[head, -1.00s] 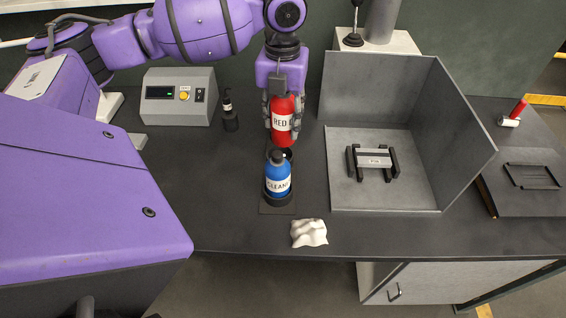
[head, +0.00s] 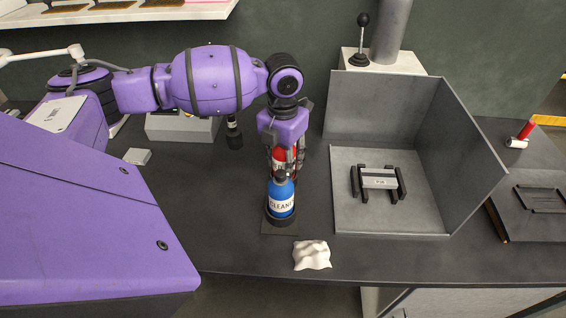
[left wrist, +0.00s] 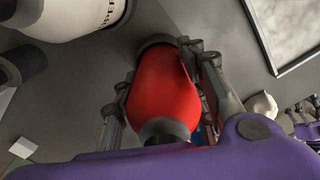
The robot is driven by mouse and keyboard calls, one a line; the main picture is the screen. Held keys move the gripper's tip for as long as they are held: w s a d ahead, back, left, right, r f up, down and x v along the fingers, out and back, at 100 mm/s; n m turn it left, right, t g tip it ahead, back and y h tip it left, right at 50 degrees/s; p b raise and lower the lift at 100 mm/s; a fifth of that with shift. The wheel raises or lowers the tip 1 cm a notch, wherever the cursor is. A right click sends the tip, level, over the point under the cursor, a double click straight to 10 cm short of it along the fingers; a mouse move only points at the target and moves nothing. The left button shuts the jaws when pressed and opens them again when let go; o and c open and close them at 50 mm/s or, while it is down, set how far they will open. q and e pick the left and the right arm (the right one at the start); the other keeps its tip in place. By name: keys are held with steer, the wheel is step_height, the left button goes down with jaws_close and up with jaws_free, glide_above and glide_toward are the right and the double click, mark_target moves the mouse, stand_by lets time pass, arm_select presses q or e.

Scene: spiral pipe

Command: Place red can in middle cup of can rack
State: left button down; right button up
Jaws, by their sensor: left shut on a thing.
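My left gripper (head: 284,160) is shut on the red can (head: 283,154), which stands upright just behind the blue cleaner bottle (head: 281,198). The blue bottle sits in the front cup of the dark can rack (head: 278,229) and hides the red can's lower part in the head view. In the left wrist view the red can (left wrist: 162,92) is between the fingers, with a dark ring at its far end. I cannot tell whether it rests fully in the middle cup. My right gripper is not clearly in view.
A white cloth (head: 312,255) lies in front of the rack. A grey open-sided box (head: 350,215) holding a handled block (head: 379,182) is to the right. A small black bottle (head: 234,137) stands behind left. The bench between rack and box is clear.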

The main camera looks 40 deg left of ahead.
arm_select(q)
steer(key=shift+w+f, duration=0.1)
steer(key=shift+f, duration=0.15)
steer(key=shift+f, duration=0.2)
steer(key=c, duration=1.1)
jaws_free()
step_height(320, 180, up, 12)
steer(key=shift+r, duration=0.15)
